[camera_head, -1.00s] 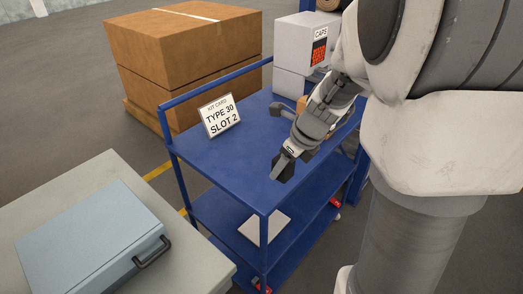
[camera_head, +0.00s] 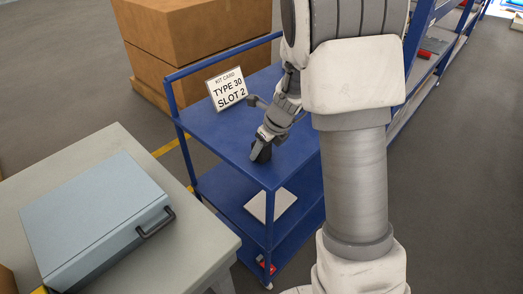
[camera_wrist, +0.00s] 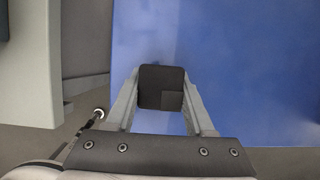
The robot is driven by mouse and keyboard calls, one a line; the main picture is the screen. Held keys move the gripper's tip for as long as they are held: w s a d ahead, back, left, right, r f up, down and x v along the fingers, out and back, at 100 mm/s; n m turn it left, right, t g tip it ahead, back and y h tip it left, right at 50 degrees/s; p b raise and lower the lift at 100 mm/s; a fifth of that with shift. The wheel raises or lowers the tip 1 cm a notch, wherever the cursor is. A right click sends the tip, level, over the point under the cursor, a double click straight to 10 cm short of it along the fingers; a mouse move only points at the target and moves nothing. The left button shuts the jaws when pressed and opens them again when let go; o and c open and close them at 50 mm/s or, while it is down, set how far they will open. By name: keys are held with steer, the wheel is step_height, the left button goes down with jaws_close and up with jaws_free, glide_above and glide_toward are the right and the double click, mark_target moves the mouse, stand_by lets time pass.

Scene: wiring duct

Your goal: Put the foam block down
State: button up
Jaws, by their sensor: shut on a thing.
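The foam block (camera_wrist: 160,84) is a dark, nearly black block with rounded corners. In the wrist view it sits between the two fingers of my gripper (camera_wrist: 161,98), which is shut on it. In the head view my gripper (camera_head: 262,148) points down over the front part of the blue cart's top shelf (camera_head: 215,138), with the dark block (camera_head: 261,154) at its tips. The block is at or close above the shelf; I cannot tell whether it touches. The wrist view shows the blue shelf surface (camera_wrist: 235,60) beneath and to the right of the block.
A kit card (camera_head: 227,89) reading "TYPE 30 SLOT 2" stands at the back of the shelf. A grey-blue case (camera_head: 95,225) lies on a table (camera_head: 120,142) at left. Cardboard boxes (camera_head: 205,45) stand behind the cart. The shelf's left part is clear.

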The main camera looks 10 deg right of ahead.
steer(key=shift+r, duration=0.1)
steer(key=o, duration=1.3)
steer(key=p+v, duration=0.3)
steer(key=v, duration=0.9)
steer(key=s+a+r+n, duration=0.1)
steer(key=s+r+n, duration=0.3)
steer(key=s+n, duration=0.3)
steer(key=s+r+n+t+h, duration=0.1)
steer(key=s+r+n, duration=0.3)
steer(key=s+n, duration=0.4)
steer(key=s+a+r+n+t+h, duration=0.1)
steer(key=s+r+n, duration=0.2)
steer(key=s+n, duration=0.4)
steer(key=shift+s+a+r+n, duration=0.1)
steer(key=shift+s+r+n, duration=0.05)
steer(key=shift+n, duration=1.05)
steer(key=shift+s+a+r+n, duration=0.1)
steer(key=shift+r+n, duration=0.05)
steer(key=shift+n, duration=1.05)
steer(key=shift+s+a+r+n, duration=0.1)
steer(key=shift+s+n, duration=0.05)
steer(key=shift+n, duration=1.05)
